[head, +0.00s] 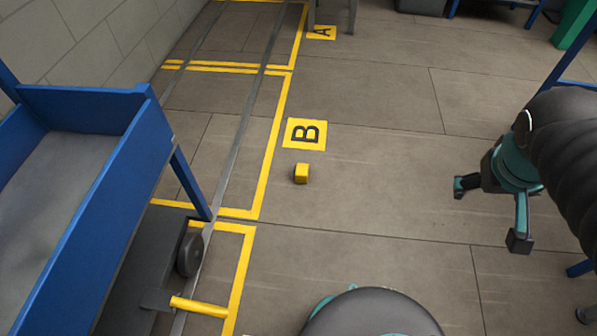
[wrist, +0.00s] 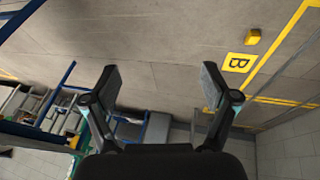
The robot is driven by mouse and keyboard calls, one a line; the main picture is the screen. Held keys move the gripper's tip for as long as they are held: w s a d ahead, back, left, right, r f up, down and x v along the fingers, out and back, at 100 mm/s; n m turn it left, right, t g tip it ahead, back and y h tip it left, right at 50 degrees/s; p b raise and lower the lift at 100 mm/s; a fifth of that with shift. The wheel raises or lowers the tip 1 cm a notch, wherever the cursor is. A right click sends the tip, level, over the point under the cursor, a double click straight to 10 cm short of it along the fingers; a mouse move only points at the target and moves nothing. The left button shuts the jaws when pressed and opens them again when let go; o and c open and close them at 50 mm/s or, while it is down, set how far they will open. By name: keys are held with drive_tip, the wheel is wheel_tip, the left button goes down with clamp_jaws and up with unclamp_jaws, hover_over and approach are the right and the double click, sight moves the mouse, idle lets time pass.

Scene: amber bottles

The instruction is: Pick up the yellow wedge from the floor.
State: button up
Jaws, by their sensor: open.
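The yellow wedge (head: 301,174) lies on the floor (head: 380,190), just below the yellow B marking in the head view. It is small, with a dark side facing left. In the wrist view the wedge (wrist: 253,37) shows at the upper right, near the B marking. My gripper (head: 488,213) is at the right of the head view, well to the right of the wedge and apart from it. Its two fingers are spread wide with nothing between them; in the wrist view the gripper (wrist: 158,82) also looks empty.
A blue-sided cart (head: 118,165) on wheels stands at the left. The B marking (head: 304,134) and yellow floor lines (head: 270,160) are flat on the floor. Blue frames show at the right edge. The floor between my gripper and the wedge is clear.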

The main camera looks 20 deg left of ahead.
drive_tip(key=w+a+f+n+h, duration=0.1)
drive_tip(key=w+f+n+h, duration=0.3)
drive_tip(key=w, duration=0.6)
drive_tip(key=w+a+f+n+h, duration=0.1)
drive_tip(key=w+f+n+h, duration=0.3)
drive_tip(key=w, duration=0.6)
drive_tip(key=w+a+f+n+t+y, duration=0.1)
drive_tip(key=w+a+f+n+t, duration=0.4)
drive_tip(key=w+a+f+n, duration=0.65)
drive_tip(key=n+t+y+p, duration=0.1)
drive_tip(key=n+t+y, duration=0.3)
drive_tip(key=n+y, duration=1.05)
approach(302, 171)
drive_tip(key=n+h, duration=0.1)
drive_tip(key=s+a+n+h, duration=0.1)
drive_tip(key=shift+s+a+r+h, duration=0.1)
drive_tip(key=shift+s+a+h, duration=0.05)
drive_tip(key=shift+s+h, duration=0.2)
drive_tip(key=shift+w+a+f, duration=0.1)
drive_tip(key=shift+w+f, duration=0.05)
drive_tip(key=shift+f, duration=0.15)
drive_tip(key=b+x, duration=0.1)
drive_tip(key=x, duration=1.2)
drive_tip(key=shift+a+f, duration=0.1)
drive_tip(key=shift+f, duration=0.05)
drive_tip(key=c, duration=1.5)
